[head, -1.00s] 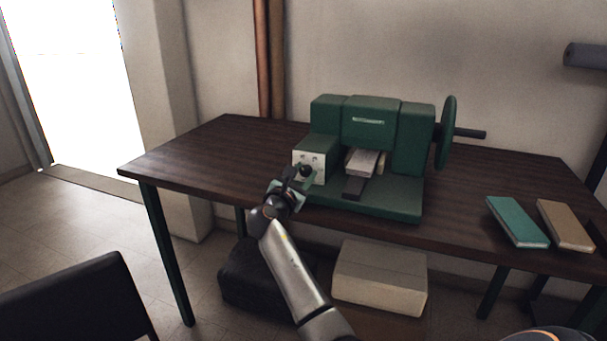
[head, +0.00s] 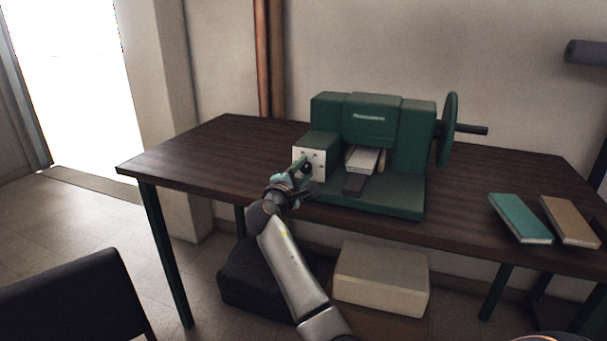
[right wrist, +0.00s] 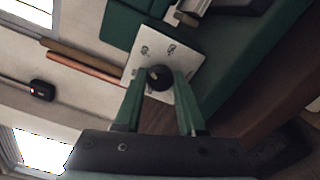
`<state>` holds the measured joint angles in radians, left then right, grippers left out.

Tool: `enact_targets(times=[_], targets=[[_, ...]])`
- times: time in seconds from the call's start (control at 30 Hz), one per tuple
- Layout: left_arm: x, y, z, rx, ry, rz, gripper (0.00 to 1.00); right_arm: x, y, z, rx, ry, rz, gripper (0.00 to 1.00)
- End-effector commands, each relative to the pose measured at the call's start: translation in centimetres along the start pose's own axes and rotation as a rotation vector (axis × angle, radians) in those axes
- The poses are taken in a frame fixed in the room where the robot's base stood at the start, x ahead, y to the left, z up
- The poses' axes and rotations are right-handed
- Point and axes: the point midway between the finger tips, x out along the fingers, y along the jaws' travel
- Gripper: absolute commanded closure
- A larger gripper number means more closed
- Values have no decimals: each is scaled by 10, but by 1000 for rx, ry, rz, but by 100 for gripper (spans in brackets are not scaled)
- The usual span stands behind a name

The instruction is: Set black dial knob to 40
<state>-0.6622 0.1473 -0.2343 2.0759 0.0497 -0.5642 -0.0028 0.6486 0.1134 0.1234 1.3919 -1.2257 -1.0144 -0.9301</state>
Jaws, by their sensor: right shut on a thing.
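The black dial knob (right wrist: 159,78) sits on a pale control plate (right wrist: 183,53) with dark markings in the right wrist view. In the head view the plate (head: 302,154) is on the left front of the green machine (head: 372,128). My right gripper (right wrist: 158,84) has its two green fingers on either side of the knob and is shut on it. In the head view my right gripper (head: 303,172) covers part of the plate. The number the knob points to is too small to read. My left gripper is not in view.
The machine stands on a dark wooden table (head: 210,150). A teal book (head: 519,218) and a tan book (head: 568,221) lie at the right. A handwheel (head: 447,131) juts from the machine's right side. Boxes (head: 382,278) stand under the table.

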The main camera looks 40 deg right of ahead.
Motion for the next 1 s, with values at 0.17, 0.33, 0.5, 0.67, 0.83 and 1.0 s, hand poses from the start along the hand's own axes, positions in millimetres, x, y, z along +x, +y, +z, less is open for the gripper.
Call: enact_targets(times=[0.17,0.33,0.5,0.67,0.83,1.0], targets=[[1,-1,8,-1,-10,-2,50,0,0,0,64,-1,0,100],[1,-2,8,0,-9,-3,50,0,0,0,92,0,0,100],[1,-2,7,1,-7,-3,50,0,1,0,99,0,0,100],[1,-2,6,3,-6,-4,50,0,1,0,98,0,0,100],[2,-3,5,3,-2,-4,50,0,1,0,98,0,0,53],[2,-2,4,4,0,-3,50,0,0,0,97,0,0,34]])
